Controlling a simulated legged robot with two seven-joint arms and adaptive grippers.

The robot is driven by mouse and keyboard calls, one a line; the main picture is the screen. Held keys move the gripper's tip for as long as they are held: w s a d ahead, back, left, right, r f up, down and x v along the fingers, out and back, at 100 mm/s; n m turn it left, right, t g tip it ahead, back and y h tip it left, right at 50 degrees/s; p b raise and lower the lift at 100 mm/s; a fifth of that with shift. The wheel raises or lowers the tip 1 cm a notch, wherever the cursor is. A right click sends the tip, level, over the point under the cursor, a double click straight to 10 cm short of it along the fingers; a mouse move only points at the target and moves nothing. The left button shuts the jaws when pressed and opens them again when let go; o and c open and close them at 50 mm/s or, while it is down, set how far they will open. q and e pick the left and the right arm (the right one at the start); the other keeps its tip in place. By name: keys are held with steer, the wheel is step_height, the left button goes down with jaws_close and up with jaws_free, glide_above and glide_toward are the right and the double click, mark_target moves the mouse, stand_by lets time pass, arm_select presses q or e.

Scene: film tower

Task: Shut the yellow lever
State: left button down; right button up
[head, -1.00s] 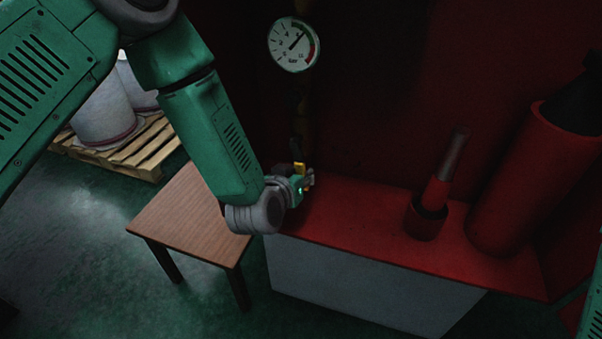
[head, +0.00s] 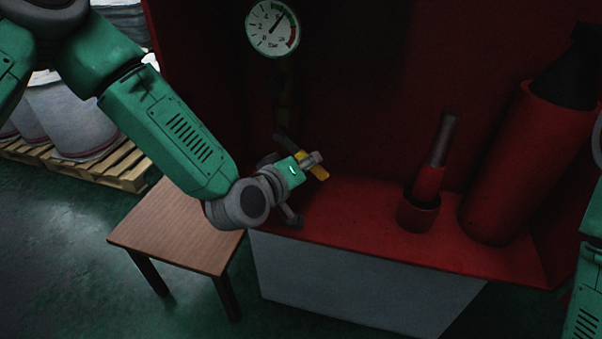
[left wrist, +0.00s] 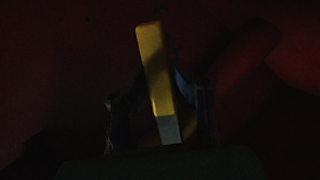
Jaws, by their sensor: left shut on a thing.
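The yellow lever (head: 319,173) is on the dark pipe below the gauge, inside the red cabinet. In the head view its yellow end slants down to the right, past my gripper. My left gripper (head: 305,172) is at the lever and shut on it. In the left wrist view the lever (left wrist: 154,70) rises between the two dark fingers (left wrist: 160,115), with a grey part at its lower end. That view is very dark, so the exact finger contact is hidden. My right arm shows at the right edge; its gripper is out of view.
A round gauge (head: 272,28) sits above the lever. On the red shelf (head: 350,221) stand a red holder with a nozzle (head: 429,183) and a large red cylinder (head: 510,160). A wooden table (head: 170,229) stands left of the cabinet, with drums on a pallet (head: 120,174) behind.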

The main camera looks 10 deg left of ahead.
mark_target(317, 165)
arm_select(q)
steer(key=r+n+b, duration=0.1)
steer(key=d+r+n+t+h+b, duration=0.1)
steer(key=n+b, duration=0.1)
steer(key=shift+d+r+n+h, duration=0.25)
steer(key=shift+d+n+h, duration=0.05)
steer(key=r+n+b, duration=0.1)
steer(key=r+n+t+b, duration=0.1)
steer(key=b, duration=0.1)
steer(key=shift+d+r+n+h, duration=0.15)
steer(key=shift+d+n+h, duration=0.05)
steer(key=shift+n+h, duration=0.2)
steer(key=shift+r+n+b, duration=0.3)
steer(key=shift+r+b, duration=0.05)
steer(key=c, duration=1.4)
jaws_free()
steer(key=shift+r, duration=0.1)
steer(key=shift+o, duration=0.2)
steer(key=shift+a, duration=0.1)
